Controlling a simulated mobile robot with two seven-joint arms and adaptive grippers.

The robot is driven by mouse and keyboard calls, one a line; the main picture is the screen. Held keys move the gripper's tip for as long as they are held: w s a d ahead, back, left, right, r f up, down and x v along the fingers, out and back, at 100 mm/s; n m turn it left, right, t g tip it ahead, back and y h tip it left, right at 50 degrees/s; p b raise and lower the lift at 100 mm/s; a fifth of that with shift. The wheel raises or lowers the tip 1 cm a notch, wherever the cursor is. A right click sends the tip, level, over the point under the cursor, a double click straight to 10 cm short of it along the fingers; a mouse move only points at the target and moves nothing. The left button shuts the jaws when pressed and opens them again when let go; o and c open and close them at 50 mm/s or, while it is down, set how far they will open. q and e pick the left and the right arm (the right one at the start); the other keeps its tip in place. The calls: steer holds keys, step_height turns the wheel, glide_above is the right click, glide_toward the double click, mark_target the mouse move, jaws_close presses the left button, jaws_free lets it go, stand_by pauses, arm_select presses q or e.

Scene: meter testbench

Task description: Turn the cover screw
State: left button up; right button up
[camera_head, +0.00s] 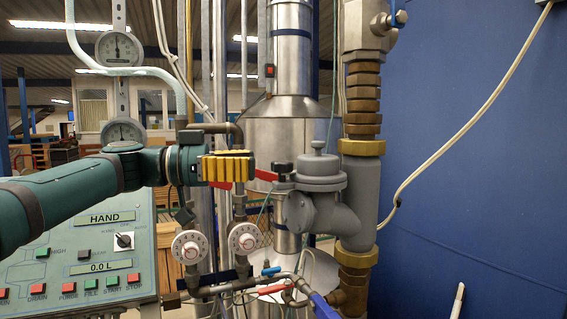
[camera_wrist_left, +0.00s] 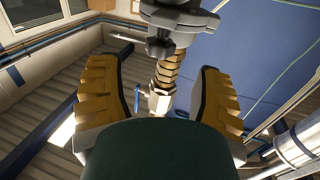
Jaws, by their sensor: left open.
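A grey meter housing (camera_head: 315,210) sits on the vertical pipe, with a flanged grey cover (camera_head: 319,170) on top. A dark knob-like screw (camera_head: 283,169) projects from the cover's left side, and a small grey knob (camera_head: 318,146) stands on its top. In the left wrist view the cover (camera_wrist_left: 182,18) and dark screw (camera_wrist_left: 158,47) show at the upper middle. My left gripper (camera_head: 250,166), with yellow fingers, is open and empty, left of the screw and apart from it. In the wrist view its fingers (camera_wrist_left: 158,88) are spread wide, with the screw beyond them. My right gripper is not visible.
Red levers (camera_head: 264,175) lie close to my left gripper. Two white dials (camera_head: 190,247) (camera_head: 243,238) are below it. A control panel (camera_head: 90,240) stands at lower left, two gauges (camera_head: 119,48) at upper left. A blue wall (camera_head: 480,170) is on the right.

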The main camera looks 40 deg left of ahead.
mark_target(283, 161)
arm_select(q)
steer(key=x, duration=0.6)
steer(key=shift+d, duration=0.1)
jaws_close()
